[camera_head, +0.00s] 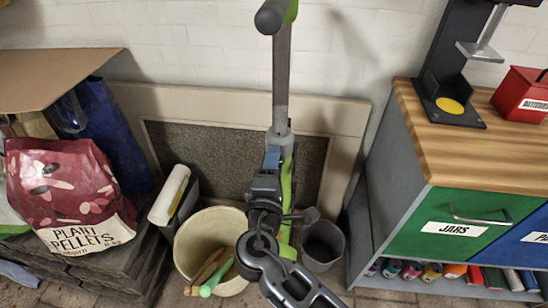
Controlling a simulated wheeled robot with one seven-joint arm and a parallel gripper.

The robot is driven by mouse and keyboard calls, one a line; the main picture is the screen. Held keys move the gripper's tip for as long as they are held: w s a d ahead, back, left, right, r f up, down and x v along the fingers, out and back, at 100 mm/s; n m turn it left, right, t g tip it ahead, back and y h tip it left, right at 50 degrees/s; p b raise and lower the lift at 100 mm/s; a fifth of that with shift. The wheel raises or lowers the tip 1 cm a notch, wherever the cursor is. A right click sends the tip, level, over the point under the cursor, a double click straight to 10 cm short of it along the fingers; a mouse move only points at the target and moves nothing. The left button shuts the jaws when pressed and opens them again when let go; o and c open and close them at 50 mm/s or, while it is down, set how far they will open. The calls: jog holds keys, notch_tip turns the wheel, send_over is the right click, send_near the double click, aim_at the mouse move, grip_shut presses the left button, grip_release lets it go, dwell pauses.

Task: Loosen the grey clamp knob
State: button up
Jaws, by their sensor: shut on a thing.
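A long grey pole (281,75) with a dark, green-edged head (272,16) stands upright in the middle of the view. The grey clamp knob (280,138) appears as a collar around its lower part. A bright green section (286,190) continues below it. My gripper (272,157) reaches up from below, with its blue-tipped fingers at the lower edge of the knob. It looks shut on the knob. My dark wrist and arm hide part of the green section and the lower end of the tool.
A cream bucket (196,243) holding wooden and green handles stands close to my arm's left. A grey bin (323,247) is close on the right. A framed panel (216,150) is behind.

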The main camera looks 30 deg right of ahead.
jog(key=shift+n+p, duration=0.55)
jog(key=shift+n, duration=0.55)
jog(key=shift+f, duration=0.1)
jog(key=o, duration=1.1)
jog(key=shift+c, duration=0.2)
jog(key=shift+s, duration=0.1)
jog(key=b+v, duration=0.1)
jog(key=v, duration=0.6)
jog(key=shift+s+a, duration=0.25)
